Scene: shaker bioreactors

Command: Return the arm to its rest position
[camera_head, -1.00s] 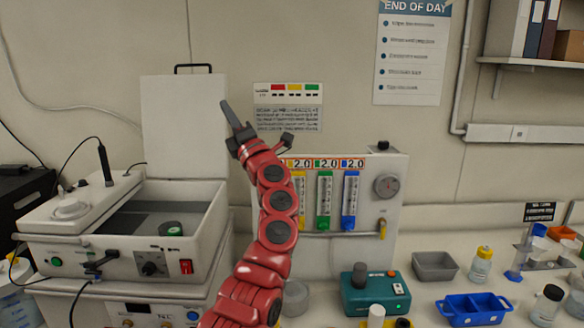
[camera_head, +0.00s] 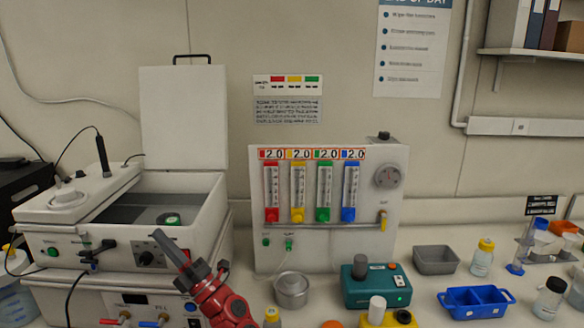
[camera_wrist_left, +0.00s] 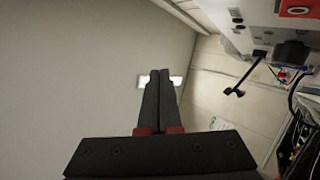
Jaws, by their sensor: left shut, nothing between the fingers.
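My left gripper (camera_head: 172,248) is at the lower middle-left of the head view, on the end of my red arm. Its dark fingers point up and to the left, in front of the white open-lidded shaker unit (camera_head: 215,215). In the left wrist view the two fingers (camera_wrist_left: 160,85) lie side by side, closed with nothing between them. Part of a white device with a dark knob shows at the upper right there. My right gripper is not in view.
The flow-meter panel (camera_head: 390,220) stands at the back centre. In front are a metal pot (camera_head: 292,291), a green device (camera_head: 362,294), a blue tray (camera_head: 460,312) and a grey bin (camera_head: 436,267). A shelf (camera_head: 530,53) hangs at upper right.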

